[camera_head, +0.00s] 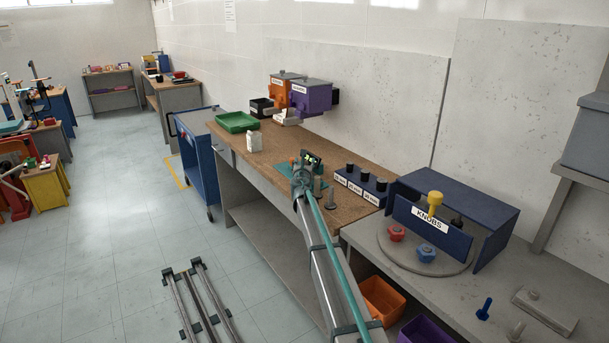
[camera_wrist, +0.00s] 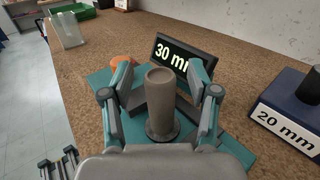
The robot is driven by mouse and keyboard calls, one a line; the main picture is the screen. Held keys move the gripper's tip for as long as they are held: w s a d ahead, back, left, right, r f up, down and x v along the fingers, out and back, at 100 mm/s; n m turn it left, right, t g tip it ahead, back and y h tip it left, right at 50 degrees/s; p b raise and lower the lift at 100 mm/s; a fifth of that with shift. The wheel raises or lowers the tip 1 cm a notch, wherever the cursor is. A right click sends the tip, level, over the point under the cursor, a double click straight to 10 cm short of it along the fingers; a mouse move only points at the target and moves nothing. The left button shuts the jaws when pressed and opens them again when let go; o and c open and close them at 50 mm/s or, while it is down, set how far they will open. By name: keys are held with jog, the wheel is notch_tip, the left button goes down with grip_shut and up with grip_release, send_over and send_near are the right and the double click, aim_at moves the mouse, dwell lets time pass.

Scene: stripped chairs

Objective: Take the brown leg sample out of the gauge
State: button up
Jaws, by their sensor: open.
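The brown leg sample (camera_wrist: 160,100), a grey-brown cylinder, stands upright in the gauge, with its lower end at a dark ring. The gauge has a teal base (camera_wrist: 236,148), dark angled jaws and a black display (camera_wrist: 185,53) reading "30 mm". My gripper (camera_wrist: 163,78) is open, with one finger on each side of the sample. A narrow gap seems to show on both sides; contact cannot be told. In the head view my gripper (camera_head: 307,172) is over the teal gauge base (camera_head: 282,170) on the brown bench, and my arm hides much of the gauge.
A blue block labelled "20 mm" (camera_wrist: 288,124) with a black top piece is close on the right. An orange item (camera_wrist: 120,62) lies behind the left finger. The blue KNOBS stand (camera_head: 452,205) is at right.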

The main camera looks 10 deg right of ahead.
grip_shut()
jog(key=shift+r, duration=0.15)
dwell(0.4)
